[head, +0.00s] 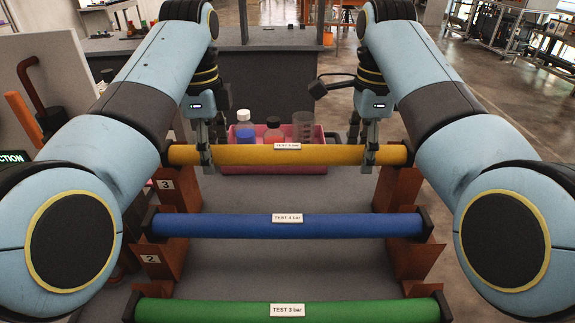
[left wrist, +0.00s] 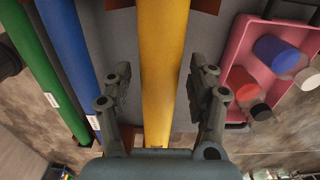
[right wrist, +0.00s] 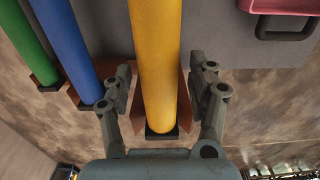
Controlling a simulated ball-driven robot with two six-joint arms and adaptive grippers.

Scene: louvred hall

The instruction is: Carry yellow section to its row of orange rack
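The yellow section (head: 250,154), a long tube with a small white label and dark end caps, lies level across the far row of the orange rack (head: 182,193). In the right wrist view its near end (right wrist: 155,70) lies between flared orange plates, seemingly in the cradle. My left gripper (head: 208,150) straddles the tube near its left end, and my right gripper (head: 370,150) straddles it near its right end. In both wrist views the fingers are spread, with gaps on either side of the tube.
A blue section (head: 240,225) and a green section (head: 220,312) lie across nearer rows. Behind the yellow one, a pink crate (head: 275,168) holds bottles and a clear beaker. A dark-topped counter (head: 270,37) stands further back. Open floor shows at right.

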